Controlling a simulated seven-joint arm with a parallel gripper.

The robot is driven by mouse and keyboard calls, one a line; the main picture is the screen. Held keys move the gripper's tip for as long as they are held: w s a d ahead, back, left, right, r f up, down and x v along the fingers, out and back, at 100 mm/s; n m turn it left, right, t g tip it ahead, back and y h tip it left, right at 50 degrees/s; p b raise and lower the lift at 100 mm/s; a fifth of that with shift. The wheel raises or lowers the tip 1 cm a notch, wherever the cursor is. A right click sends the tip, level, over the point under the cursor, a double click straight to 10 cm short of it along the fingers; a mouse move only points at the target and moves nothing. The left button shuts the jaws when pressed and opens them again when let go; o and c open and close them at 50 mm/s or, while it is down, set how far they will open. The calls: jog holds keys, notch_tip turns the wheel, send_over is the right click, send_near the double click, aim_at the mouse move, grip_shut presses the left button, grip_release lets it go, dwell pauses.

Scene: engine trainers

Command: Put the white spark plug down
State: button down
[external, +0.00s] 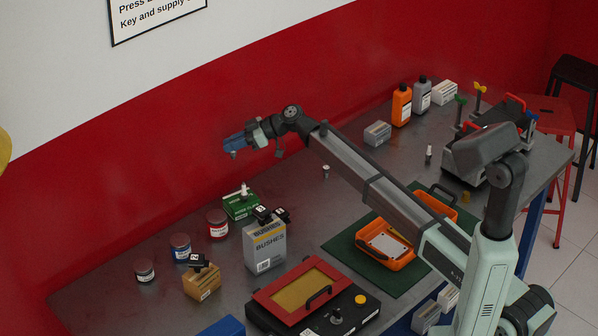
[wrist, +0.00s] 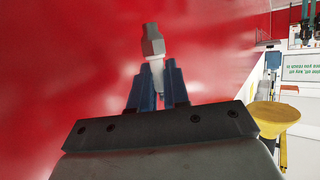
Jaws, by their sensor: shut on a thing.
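My gripper (external: 231,143) has blue fingers and is high above the far left part of the table, near the red wall. In the wrist view its fingers (wrist: 158,76) are shut on the white spark plug (wrist: 152,42), which sticks out past the fingertips. Its pale grey, stepped end shows there; its middle is between the fingers. In the external view only a small end of it (external: 233,154) shows below the fingers. It touches nothing but the gripper.
On the grey table (external: 120,290), a green box (external: 240,206) carries a white-topped part (external: 244,189). Nearby are a Bushes box (external: 265,248) and several tins (external: 217,225). Another small plug-like part (external: 428,153) stands further right. An orange tray (external: 385,243) lies on a green mat (external: 345,243).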

jog(key=shift+s+a+n+g, duration=0.2)
jog(key=shift+a+n+g, duration=0.15)
jog(key=shift+n+g, duration=0.3)
jog(key=s+d+n+g+h, duration=0.1)
jog(key=s+n+g+h, duration=0.1)
jog(key=s+n+g, duration=0.15)
jog(key=g, duration=0.1)
send_over(237, 195)
jog(key=shift+n, duration=0.3)
jog(key=shift+s+d+f, duration=0.1)
jog(key=shift+f, duration=4.85)
jog(key=c, duration=1.4)
grip_release()
jog(key=shift+f, duration=0.1)
